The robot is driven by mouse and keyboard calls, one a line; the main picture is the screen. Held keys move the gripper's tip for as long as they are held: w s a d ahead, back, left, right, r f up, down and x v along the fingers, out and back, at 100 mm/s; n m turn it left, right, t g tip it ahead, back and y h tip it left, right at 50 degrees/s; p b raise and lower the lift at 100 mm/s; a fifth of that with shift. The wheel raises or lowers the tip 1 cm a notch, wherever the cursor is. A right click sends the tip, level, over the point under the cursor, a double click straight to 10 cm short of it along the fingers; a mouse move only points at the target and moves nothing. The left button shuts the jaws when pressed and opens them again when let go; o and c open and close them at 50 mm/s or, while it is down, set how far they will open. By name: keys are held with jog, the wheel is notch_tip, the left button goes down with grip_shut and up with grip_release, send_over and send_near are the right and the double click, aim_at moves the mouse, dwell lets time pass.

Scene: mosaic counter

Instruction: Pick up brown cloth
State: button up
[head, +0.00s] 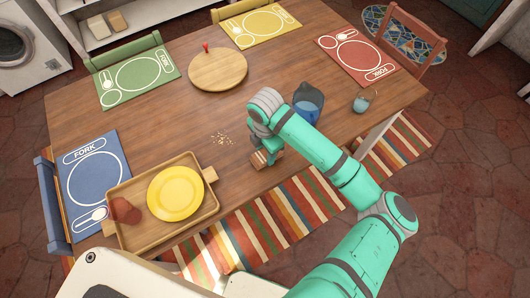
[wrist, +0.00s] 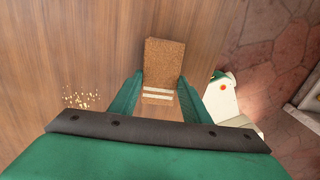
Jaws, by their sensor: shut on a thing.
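The brown cloth (wrist: 163,63) is a folded, rough brown piece with pale stripes near its close end. It also shows in the head view (head: 259,159), partly hidden by my gripper. My gripper (wrist: 160,88) has its two green fingers on either side of the cloth and is shut on it. In the head view my gripper (head: 265,150) points down near the table's front edge. I cannot tell whether the cloth touches the table.
Crumbs (head: 222,139) lie left of my gripper. A wooden tray (head: 155,233) holds a yellow plate (head: 175,193) and a reddish-brown item (head: 125,211). A blue pitcher (head: 308,103) stands close behind my arm. A glass cup (head: 362,101) and round board (head: 217,72) stand farther off.

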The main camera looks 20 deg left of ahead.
jog(key=s+d+r, duration=0.3)
jog(key=s+r, duration=0.3)
jog(key=s+d+r, duration=0.3)
jog(key=s+r, duration=0.3)
jog(key=shift+s+d, duration=0.25)
jog(key=shift+d, duration=0.05)
jog(key=shift+o, duration=0.5)
